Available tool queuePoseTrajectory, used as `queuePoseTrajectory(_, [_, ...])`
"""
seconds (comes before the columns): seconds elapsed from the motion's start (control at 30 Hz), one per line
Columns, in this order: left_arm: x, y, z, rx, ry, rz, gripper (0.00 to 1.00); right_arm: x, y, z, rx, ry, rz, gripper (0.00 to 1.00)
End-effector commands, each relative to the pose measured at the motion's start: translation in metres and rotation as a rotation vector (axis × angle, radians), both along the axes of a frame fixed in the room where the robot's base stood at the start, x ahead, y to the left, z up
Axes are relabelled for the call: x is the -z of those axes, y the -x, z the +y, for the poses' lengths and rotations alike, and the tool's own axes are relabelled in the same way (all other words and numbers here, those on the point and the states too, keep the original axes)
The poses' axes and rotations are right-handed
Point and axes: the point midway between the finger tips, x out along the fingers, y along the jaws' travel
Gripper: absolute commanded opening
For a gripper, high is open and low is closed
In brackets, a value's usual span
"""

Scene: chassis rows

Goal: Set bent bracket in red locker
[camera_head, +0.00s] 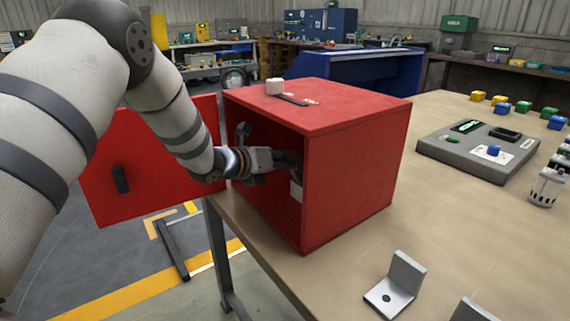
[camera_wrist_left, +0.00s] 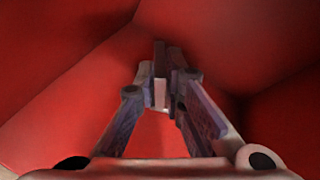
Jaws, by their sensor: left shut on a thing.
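The red locker (camera_head: 360,170) stands on the table with its door (camera_head: 95,180) swung open to the left. My left gripper (camera_head: 292,162) reaches through the opening and is inside the locker. It is shut on a pale piece, seemingly a bent bracket (camera_head: 296,190), mostly hidden by the fingers and the locker's side wall. In the left wrist view, the left gripper (camera_wrist_left: 162,72) shows a pale sliver of the bracket (camera_wrist_left: 160,94) between its fingers, with red walls all around. Another bent bracket (camera_head: 396,287) lies on the table in front. My right gripper is out of view.
A white block (camera_head: 275,87) and a dark flat bar (camera_head: 290,99) lie on the locker's top. A grey device panel (camera_head: 480,152), a white canister (camera_head: 545,187) and several coloured blocks are on the right. Part of another metal piece (camera_head: 472,310) shows at the bottom edge.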

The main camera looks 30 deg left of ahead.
Motion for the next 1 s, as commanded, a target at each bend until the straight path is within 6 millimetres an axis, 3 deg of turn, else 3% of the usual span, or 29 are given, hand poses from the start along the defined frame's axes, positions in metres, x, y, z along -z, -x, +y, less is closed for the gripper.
queuePoseTrajectory(0.37, [0.005,0.000,0.001,0.000,-0.001,-0.003,0.00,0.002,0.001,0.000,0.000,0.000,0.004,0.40])
queuePoseTrajectory(0.4, [0.006,0.000,0.001,-0.001,-0.001,-0.002,0.14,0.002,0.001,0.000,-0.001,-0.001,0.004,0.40])
queuePoseTrajectory(0.47, [0.005,0.000,0.000,-0.001,-0.002,-0.003,0.28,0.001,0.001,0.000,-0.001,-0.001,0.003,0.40])
queuePoseTrajectory(0.5, [0.005,0.000,0.001,-0.001,-0.002,-0.003,0.30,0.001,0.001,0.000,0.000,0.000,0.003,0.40])
queuePoseTrajectory(0.83, [-0.002,0.001,0.001,0.000,-0.001,-0.004,0.30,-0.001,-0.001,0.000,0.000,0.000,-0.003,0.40])
queuePoseTrajectory(1.0, [-0.016,0.033,0.008,-0.003,0.004,-0.007,0.30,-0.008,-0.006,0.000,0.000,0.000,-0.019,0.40])
